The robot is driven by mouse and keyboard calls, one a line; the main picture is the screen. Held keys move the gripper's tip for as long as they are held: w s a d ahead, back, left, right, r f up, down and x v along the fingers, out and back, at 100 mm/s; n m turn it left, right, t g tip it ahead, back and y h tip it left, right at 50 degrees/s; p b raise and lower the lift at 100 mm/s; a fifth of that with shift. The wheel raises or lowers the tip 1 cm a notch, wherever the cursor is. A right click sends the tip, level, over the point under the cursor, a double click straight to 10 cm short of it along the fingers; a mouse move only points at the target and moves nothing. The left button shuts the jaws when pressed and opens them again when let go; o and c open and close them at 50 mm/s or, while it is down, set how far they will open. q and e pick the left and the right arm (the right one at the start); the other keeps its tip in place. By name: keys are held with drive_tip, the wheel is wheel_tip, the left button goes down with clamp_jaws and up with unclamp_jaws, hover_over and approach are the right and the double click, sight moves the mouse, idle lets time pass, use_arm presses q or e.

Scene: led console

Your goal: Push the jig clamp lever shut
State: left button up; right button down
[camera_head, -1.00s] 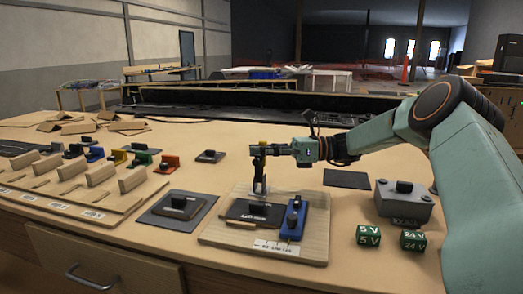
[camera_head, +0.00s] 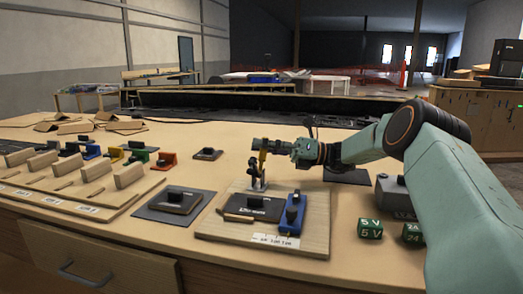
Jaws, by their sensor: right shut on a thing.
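The wooden jig board (camera_head: 318,236) lies near the front edge of the table. A toggle clamp (camera_head: 255,178) stands at its back, and the yellow-handled clamp lever (camera_head: 262,157) points up, roughly upright. My right gripper (camera_head: 261,146) comes in from the right and is shut on the top of the lever, partly covering it. A dark module (camera_head: 250,208) lies on the board in front of the clamp. A blue block (camera_head: 293,212) with a black knob stands to its right. My left gripper is not in view.
A dark pad (camera_head: 160,210) with a black-handled piece lies left of the jig. Wooden racks (camera_head: 90,200) with coloured parts are further left. Green 5 V (camera_head: 370,228) and 24 V (camera_head: 412,233) cubes and a grey box (camera_head: 391,195) stand to the right.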

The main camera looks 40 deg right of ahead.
drive_tip(key=shift+w+d+f+m, duration=0.2)
drive_tip(key=shift+d+m, duration=0.1)
drive_tip(key=shift+m, duration=0.3)
drive_tip(key=shift+b, duration=0.3)
drive_tip(key=shift+t, duration=0.4)
drive_tip(key=c, duration=1.5)
unclamp_jaws()
drive_tip(key=shift+s+d, duration=0.1)
drive_tip(key=shift+d, duration=0.05)
wheel_tip(320, 180, up, 10)
